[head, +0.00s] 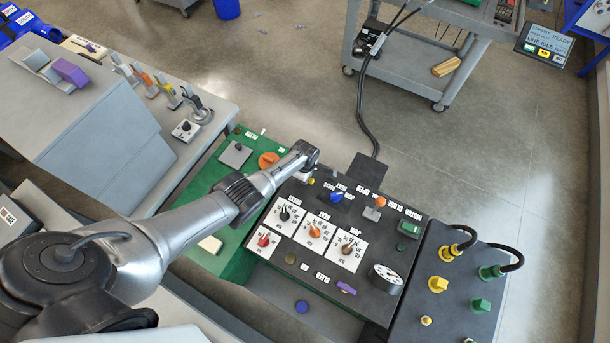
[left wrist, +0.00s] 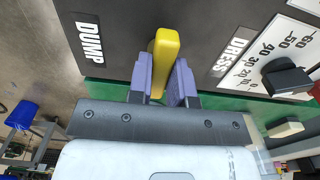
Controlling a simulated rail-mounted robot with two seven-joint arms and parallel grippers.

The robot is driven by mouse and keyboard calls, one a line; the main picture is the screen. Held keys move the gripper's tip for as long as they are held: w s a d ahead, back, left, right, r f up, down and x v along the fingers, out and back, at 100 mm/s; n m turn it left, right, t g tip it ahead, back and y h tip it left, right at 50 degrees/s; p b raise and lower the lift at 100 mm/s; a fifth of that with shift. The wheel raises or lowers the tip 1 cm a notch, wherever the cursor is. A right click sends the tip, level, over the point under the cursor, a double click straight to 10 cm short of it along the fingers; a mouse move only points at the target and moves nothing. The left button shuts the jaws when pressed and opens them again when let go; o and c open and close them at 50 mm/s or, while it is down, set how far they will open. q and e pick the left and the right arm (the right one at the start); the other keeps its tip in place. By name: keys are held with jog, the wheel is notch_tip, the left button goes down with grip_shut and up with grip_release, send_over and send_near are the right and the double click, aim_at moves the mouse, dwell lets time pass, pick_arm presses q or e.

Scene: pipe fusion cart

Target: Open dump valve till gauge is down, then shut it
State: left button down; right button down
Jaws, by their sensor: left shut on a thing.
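The yellow dump valve handle (left wrist: 165,45) stands beside the "DUMP" label in the left wrist view. My left gripper (left wrist: 161,72) has its two purple fingers shut on the sides of this handle. In the head view, my left arm reaches in from the left to the top left corner of the black control panel, and the wrist mostly hides the handle. The round white gauge (head: 387,276) is at the panel's lower right; its needle is too small to read. My right gripper is not in view.
The panel (head: 258,236) carries several knobs on white dials, a blue knob (head: 337,196) and a purple handle (head: 346,287). A black block with yellow and green fittings (head: 437,284) stands to the right. A grey cart (head: 416,72) is behind, with open floor between.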

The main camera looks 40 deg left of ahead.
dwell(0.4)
pick_arm(q)
jog(key=c, duration=1)
grip_release()
jog(key=shift+c, duration=0.2)
jog(key=shift+r+p, duration=0.45)
jog(key=shift+r, duration=0.15)
notch_tip(320, 180, up, 13)
jog(key=p, duration=0.5)
jog(key=shift+f, duration=0.15)
